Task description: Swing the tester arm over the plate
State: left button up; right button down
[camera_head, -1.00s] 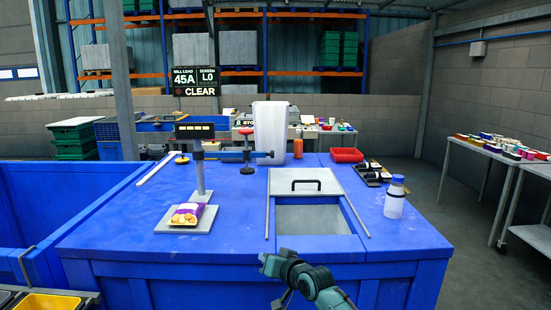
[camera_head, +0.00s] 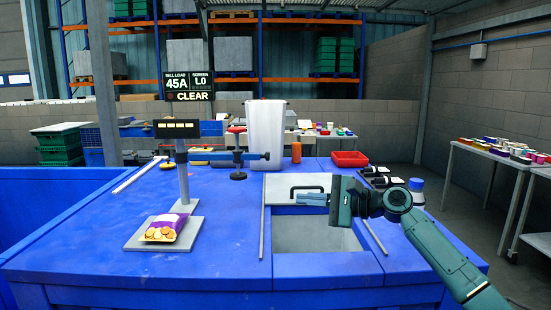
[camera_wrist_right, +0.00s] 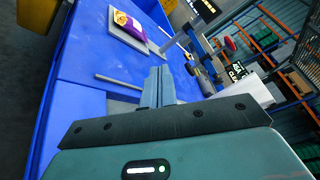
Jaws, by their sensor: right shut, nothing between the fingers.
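The tester stands on the blue table with a grey post (camera_head: 184,182) and a small display on top. Its blue tester arm (camera_head: 254,156) reaches right from the post, with a red knob and a dark disc-shaped foot at its end. The grey plate (camera_head: 136,240) lies at the post's foot and carries a purple and yellow snack bag (camera_head: 163,228). The arm is behind and right of the plate, not over it. My right gripper (camera_head: 300,199) is shut and empty, above the hatch, right of the plate and nearer than the arm. The bag also shows in the wrist view (camera_wrist_right: 130,26).
An open hatch (camera_head: 318,235) with a lid and handle lies below my right gripper. A white bin (camera_head: 265,135) stands behind the tester arm. A red tray (camera_head: 350,159) and a blue-capped bottle (camera_head: 416,185) are at the right.

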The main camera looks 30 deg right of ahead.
aim_at(236, 157)
jog(key=i+l, duration=0.65)
jog(key=i, duration=0.25)
